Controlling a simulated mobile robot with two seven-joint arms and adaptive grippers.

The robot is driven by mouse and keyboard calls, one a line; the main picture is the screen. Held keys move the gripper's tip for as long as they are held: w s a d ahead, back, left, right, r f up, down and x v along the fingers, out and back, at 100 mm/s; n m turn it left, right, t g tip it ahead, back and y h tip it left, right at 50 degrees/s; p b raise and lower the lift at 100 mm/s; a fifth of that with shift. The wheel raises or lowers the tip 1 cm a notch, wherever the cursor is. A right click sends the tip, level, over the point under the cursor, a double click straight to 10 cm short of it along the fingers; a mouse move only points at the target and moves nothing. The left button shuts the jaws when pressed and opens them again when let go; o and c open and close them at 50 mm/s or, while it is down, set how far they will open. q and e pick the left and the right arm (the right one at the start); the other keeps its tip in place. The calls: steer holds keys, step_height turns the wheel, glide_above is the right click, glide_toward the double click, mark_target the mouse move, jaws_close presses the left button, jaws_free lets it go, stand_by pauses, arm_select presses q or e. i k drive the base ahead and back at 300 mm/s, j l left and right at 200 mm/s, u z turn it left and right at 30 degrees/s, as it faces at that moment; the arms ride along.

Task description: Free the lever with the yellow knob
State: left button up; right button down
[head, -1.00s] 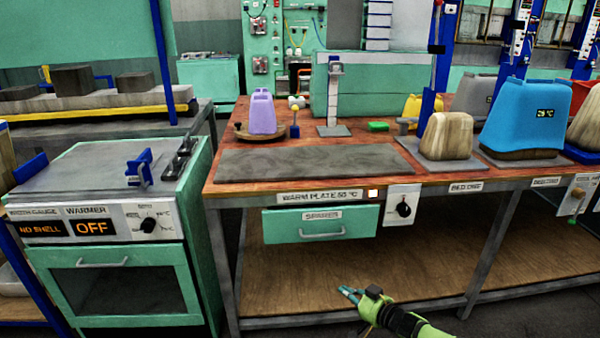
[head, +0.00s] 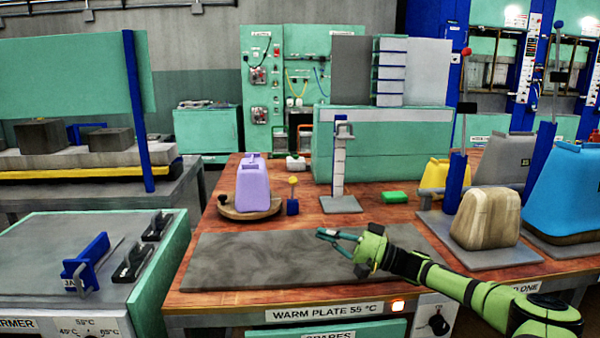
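A small yellow knob (head: 292,181) sits on a short stem over a small blue block (head: 292,207) on the red-brown bench. It stands upright just right of a purple shell (head: 253,184) on a round wooden base (head: 250,213). I cannot tell whether the block is joined to that base. My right gripper (head: 327,236) is over the grey warm plate, nearer to me and right of the yellow knob, apart from it. Its teal fingers are spread with nothing between them. My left gripper is not in view.
The warm plate (head: 230,268) is bare.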

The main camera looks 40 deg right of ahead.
mark_target(292, 181)
steer(key=i+l, duration=0.25)
steer(key=l, duration=0.15)
steer(key=i+l, duration=0.25)
steer(key=l, duration=0.15)
steer(key=i+l, duration=0.25)
steer(key=l, duration=0.15)
